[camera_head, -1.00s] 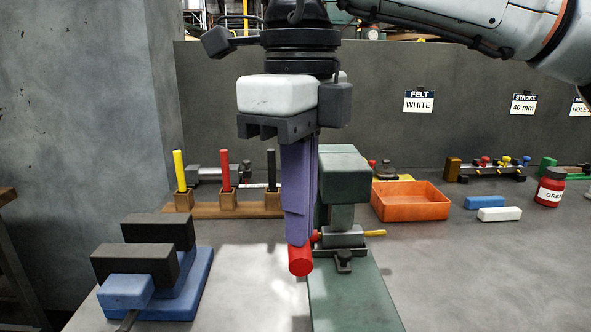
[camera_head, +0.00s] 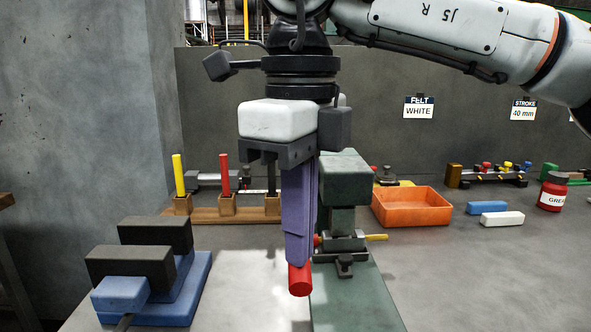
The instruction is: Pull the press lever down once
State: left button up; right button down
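The dark green press (camera_head: 343,168) stands on the bench, with its green base (camera_head: 350,295) running toward me. A red cylindrical lever grip (camera_head: 300,279) shows at the press's left front side, its end facing me. The rest of the lever is hidden behind my gripper. My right gripper (camera_head: 297,262) points down, and its purple fingers meet the top of the red grip. The fingers overlap in this view, so I cannot see a gap between them or whether they clasp the grip. My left gripper is out of view.
Blue blocks with black tops (camera_head: 150,270) stand at the left front. A wooden rack (camera_head: 215,215) with coloured rods is behind. An orange tray (camera_head: 410,207), blue bar (camera_head: 487,207), white bar (camera_head: 502,218) and red grease jar (camera_head: 552,192) are on the right.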

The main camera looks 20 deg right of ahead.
jog(key=shift+f, duration=0.2)
jog(key=shift+r, duration=0.15)
pick_arm(q)
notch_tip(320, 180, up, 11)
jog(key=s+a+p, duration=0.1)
jog(key=p, duration=1.4)
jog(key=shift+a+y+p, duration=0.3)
jog(key=shift+p, duration=0.05)
pick_arm(e)
notch_tip(320, 180, up, 17)
